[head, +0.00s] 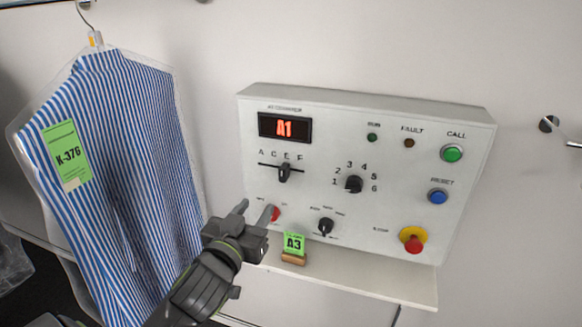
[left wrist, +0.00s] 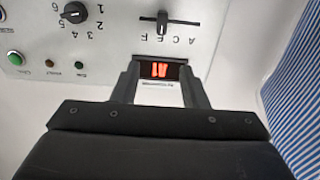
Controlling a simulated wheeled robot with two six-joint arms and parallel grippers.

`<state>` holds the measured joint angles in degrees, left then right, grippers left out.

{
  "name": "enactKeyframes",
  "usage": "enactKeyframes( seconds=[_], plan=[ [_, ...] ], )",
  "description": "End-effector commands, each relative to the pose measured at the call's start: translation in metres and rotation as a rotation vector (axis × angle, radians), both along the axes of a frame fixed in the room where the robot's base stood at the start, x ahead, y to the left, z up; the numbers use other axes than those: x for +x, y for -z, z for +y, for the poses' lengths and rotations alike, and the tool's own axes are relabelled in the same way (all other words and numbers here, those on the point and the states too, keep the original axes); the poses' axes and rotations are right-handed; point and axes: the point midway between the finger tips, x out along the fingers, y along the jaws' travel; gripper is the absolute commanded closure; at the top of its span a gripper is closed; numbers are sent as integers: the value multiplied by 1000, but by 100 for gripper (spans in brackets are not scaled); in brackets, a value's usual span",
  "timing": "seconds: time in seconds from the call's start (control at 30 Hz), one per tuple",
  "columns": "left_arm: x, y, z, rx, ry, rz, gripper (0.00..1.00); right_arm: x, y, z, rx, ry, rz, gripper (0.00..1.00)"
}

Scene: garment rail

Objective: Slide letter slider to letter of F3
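The letter slider's black knob (head: 284,173) sits on a horizontal slot under letters A, C, E, F, close to E. It also shows in the left wrist view, upside down (left wrist: 162,20). The display (head: 284,128) reads A1 in red. My left gripper (head: 256,209) is open and empty, below and left of the slider in the head view, in front of the red button. In the left wrist view its two separated fingers (left wrist: 160,72) frame the display (left wrist: 160,71), with the slider beyond the tips. My right gripper is not in view.
The control panel (head: 350,235) also carries a number dial (head: 354,184), a lower dial (head: 326,226), a green button (head: 452,153), a blue button (head: 438,196) and a red stop (head: 412,241). A green A3 card (head: 294,243) stands on the ledge (head: 370,285). A striped shirt (head: 125,170) hangs left.

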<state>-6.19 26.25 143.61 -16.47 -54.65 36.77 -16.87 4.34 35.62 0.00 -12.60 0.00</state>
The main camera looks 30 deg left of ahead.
Motion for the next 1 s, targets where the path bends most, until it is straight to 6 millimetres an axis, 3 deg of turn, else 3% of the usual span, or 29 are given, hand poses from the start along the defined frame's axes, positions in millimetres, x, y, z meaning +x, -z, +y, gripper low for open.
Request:
enactKeyframes(
  seconds=[0.27, 0.33, 1.0],
  plan=[
    [25, 6, 6, 6, 1, -4, 60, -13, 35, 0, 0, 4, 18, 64],
    [38, -1, 10, 1, -3, 2, 60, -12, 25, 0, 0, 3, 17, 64],
    [147, 0, 35, 1, -2, 3, 60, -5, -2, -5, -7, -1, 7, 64]
  ],
)
